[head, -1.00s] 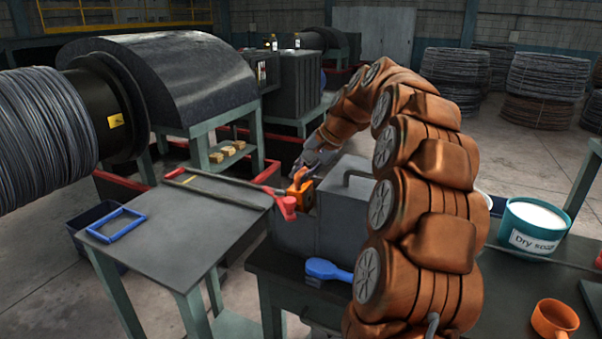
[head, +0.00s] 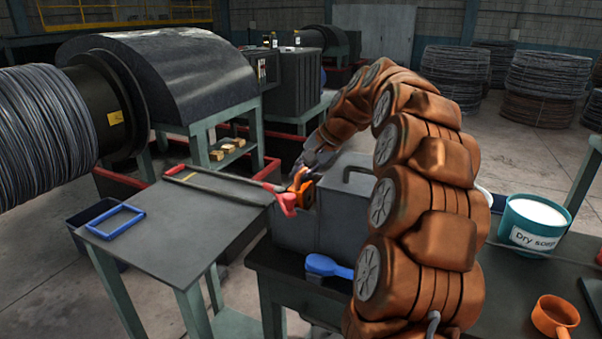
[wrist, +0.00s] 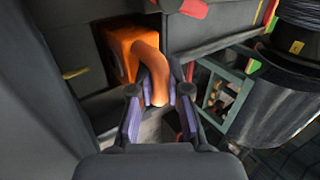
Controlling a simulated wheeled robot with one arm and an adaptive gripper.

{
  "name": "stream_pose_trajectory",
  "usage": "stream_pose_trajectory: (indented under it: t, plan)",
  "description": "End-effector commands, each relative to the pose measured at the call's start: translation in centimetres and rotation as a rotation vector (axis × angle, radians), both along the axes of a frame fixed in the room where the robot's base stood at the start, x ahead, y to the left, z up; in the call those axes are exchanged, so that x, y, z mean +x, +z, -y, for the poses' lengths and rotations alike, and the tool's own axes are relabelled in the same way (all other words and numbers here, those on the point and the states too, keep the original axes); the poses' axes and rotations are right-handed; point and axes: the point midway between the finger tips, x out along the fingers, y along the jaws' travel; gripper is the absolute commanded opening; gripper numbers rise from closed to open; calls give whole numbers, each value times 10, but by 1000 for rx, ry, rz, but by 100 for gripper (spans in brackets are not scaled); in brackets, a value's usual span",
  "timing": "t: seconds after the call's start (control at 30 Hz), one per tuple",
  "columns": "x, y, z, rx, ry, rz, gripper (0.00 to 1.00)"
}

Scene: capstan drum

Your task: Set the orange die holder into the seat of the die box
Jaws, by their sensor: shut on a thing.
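The orange die holder (wrist: 121,50) has a block-shaped body and a curved orange handle. My gripper (wrist: 160,92) is shut on that handle, its purple pads on both sides of it in the wrist view. In the head view my gripper (head: 300,180) and the holder (head: 305,193) are at the left end of the grey die box (head: 340,212). The holder's body is at an opening between grey walls of the box, seemingly partly inside. The seat itself is hidden, and I cannot tell whether the holder rests on it.
A red-handled bar (head: 225,188) lies across the left table (head: 175,235), its red grip beside the box. A blue frame (head: 115,221) lies on that table. A blue-handled brush (head: 328,266), soap tub (head: 533,225) and orange mug (head: 555,315) are on the near bench.

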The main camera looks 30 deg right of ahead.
Motion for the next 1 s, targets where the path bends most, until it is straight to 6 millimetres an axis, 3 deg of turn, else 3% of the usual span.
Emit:
stream_pose_trajectory:
  t: [0.03, 0.07, 0.33, 0.57, 0.8, 1.0]
  plan:
    - [0, 1, 0, 0, 0, 4, 0]
    - [0, 1, 0, 0, 0, 4, 17]
    - [0, 1, 0, 0, -1, 2, 45]
    - [0, -1, 0, -1, -1, 0, 46]
    - [0, -1, 0, -1, 0, -1, 70]
    - [0, -1, 0, 0, 0, 0, 70]
